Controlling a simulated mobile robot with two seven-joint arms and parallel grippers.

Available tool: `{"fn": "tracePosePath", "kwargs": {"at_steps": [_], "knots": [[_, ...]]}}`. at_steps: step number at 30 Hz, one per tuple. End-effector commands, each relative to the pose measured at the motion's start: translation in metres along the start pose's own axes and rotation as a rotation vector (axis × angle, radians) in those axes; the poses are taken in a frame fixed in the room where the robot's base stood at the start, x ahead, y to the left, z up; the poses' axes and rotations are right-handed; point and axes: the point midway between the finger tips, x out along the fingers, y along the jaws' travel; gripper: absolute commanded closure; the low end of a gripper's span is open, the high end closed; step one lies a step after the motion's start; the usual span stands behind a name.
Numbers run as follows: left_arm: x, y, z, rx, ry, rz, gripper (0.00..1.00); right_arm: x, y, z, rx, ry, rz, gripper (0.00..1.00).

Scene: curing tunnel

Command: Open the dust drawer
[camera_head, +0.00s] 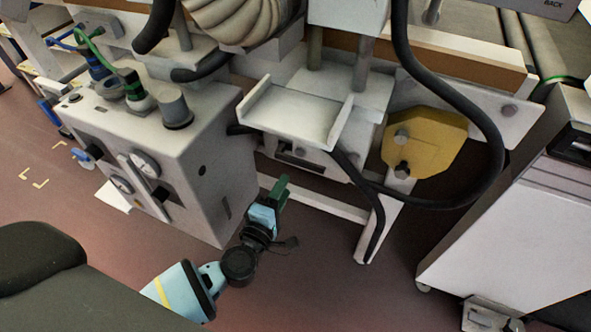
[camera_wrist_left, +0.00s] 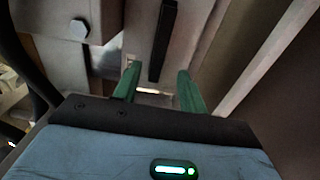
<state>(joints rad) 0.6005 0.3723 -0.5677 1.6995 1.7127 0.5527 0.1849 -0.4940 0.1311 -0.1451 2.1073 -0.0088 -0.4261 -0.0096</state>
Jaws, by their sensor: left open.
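The dust drawer appears to be the pale box front (camera_head: 318,163) low under the white chute, with a dark bar handle (camera_head: 292,154). In the left wrist view the pale front (camera_wrist_left: 140,42) carries a long black handle (camera_wrist_left: 164,40), upright in that picture. My left gripper (camera_head: 282,186) is just below and in front of the box in the head view. Its green fingers (camera_wrist_left: 158,72) are open, one on each side of the handle's line in the left wrist view. Whether they reach around the handle is unclear. My right gripper is not in view.
A grey control box (camera_head: 190,150) with gauges stands close on the left. A black hose (camera_head: 497,150) loops at the right, beside a yellow plate (camera_head: 425,140). A white cabinet (camera_head: 505,225) stands farther right. The red floor in front is clear.

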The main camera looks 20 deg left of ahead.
Motion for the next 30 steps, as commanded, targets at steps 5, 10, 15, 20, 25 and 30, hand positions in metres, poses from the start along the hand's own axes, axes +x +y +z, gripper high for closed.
{"fn": "tracePosePath", "kwargs": {"at_steps": [5, 10, 15, 20, 25, 30], "knots": [[0.020, 0.000, 0.001, 0.001, -0.001, 0.002, 0.58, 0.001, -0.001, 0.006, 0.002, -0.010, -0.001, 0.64], [0.046, -0.001, 0.001, 0.001, -0.002, 0.002, 0.58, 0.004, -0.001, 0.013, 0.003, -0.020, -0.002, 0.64], [0.065, -0.001, 0.001, 0.002, -0.002, 0.001, 0.58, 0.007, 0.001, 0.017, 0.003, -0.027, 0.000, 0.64], [0.074, 0.000, 0.001, 0.002, -0.002, 0.001, 0.58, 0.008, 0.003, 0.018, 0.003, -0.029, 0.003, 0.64], [0.075, 0.000, 0.001, 0.001, -0.002, 0.000, 0.58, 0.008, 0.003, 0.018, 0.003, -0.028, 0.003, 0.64], [0.075, 0.000, 0.001, 0.001, -0.002, 0.001, 0.65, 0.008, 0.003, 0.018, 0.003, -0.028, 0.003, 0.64]]}}
